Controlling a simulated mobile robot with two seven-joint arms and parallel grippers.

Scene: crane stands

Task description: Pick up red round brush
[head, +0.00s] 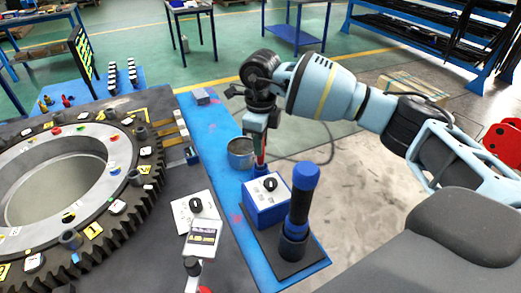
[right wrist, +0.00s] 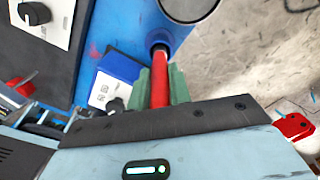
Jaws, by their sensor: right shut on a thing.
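The red round brush (head: 261,158) shows in the head view as a thin red stick, upright below my right gripper (head: 261,128). Its lower end is close behind the blue-and-white box, and I cannot tell whether it touches the blue bench. In the right wrist view the red handle (right wrist: 160,82) lies between the greenish fingers of the right gripper (right wrist: 166,86), which is shut on it. A dark round end shows beyond the handle. The fingers hide part of the brush. My left gripper is in neither view.
A metal cup (head: 240,155) stands just left of the brush. A blue box with a black knob (head: 267,205) and an upright blue-handled tool (head: 300,205) are in front. A large gear ring (head: 130,190) fills the left. Floor right of the bench is open.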

